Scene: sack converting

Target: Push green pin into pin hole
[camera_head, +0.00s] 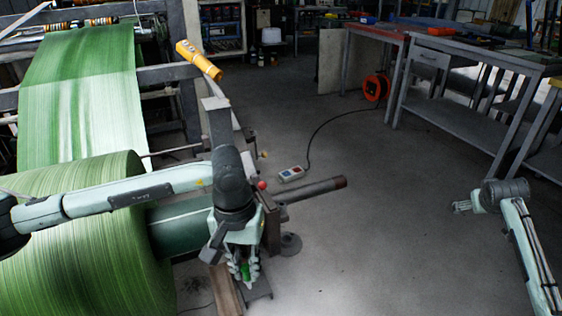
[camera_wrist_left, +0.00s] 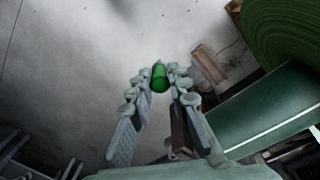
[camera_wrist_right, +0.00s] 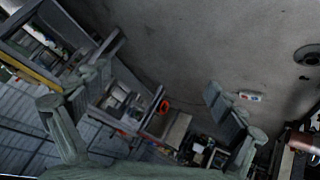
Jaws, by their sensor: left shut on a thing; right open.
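The green pin (camera_head: 245,271) is between the fingers of my left gripper (camera_head: 243,272), low beside the end of the green roll's shaft. In the left wrist view the pin (camera_wrist_left: 159,77) shows as a bright green cylinder between the fingertips of my left gripper (camera_wrist_left: 160,82), which is shut on it. I cannot make out the pin hole; the gripper and arm cover part of the roll stand. My right gripper (camera_head: 462,206) is at the right, far from the pin, over bare floor. In the right wrist view its fingers (camera_wrist_right: 142,90) are wide apart and empty.
A large green fabric roll (camera_head: 80,245) fills the left. A steel shaft (camera_head: 315,189) juts right from the stand. A yellow-orange handle (camera_head: 197,58) stands above.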

